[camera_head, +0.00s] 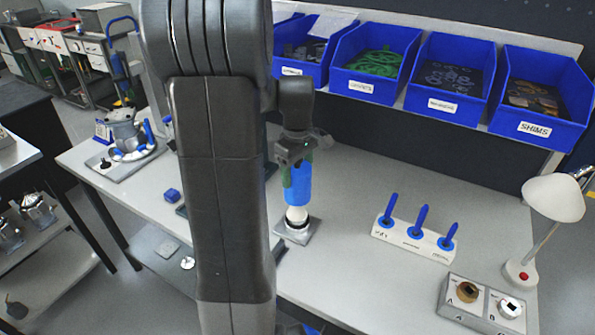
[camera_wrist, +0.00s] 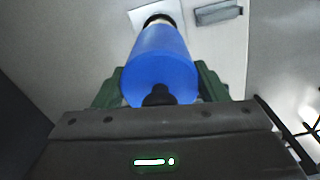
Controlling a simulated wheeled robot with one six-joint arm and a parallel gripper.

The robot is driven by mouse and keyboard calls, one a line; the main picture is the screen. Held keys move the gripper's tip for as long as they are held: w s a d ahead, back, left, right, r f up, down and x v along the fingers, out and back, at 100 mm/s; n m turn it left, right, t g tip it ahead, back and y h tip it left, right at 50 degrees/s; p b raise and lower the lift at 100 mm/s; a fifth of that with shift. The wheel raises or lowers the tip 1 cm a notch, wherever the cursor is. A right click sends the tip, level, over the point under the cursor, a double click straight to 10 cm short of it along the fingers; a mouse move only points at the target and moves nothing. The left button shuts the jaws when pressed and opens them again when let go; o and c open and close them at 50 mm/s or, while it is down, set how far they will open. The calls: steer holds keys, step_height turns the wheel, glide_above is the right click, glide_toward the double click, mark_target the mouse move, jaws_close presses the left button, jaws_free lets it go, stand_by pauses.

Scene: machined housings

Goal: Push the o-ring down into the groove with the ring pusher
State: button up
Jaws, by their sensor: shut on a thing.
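My gripper (camera_head: 298,168) points down over the bench, its green fingers shut on the blue handle of the ring pusher (camera_head: 299,186). The pusher looks upright. Its white lower end (camera_head: 297,214) meets or hovers just over a dark round part (camera_head: 296,227) on a grey plate (camera_head: 283,249); contact cannot be told. In the wrist view the blue pusher (camera_wrist: 160,60) lies between the fingers of my gripper (camera_wrist: 158,84), its far end over a pale plate (camera_wrist: 203,35). The o-ring and groove cannot be made out separately.
A white rack (camera_head: 412,238) with blue-handled tools stands to the right. A grey block with fittings (camera_head: 480,303) and a lamp (camera_head: 553,198) are farther right. Blue bins (camera_head: 375,65) line the back shelf. Bench between pusher and rack is clear. My arm hides part of the bench.

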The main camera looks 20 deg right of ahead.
steer(key=shift+r+p, duration=1.05)
steer(key=shift+r, duration=0.55)
steer(key=shift+s+f, duration=0.1)
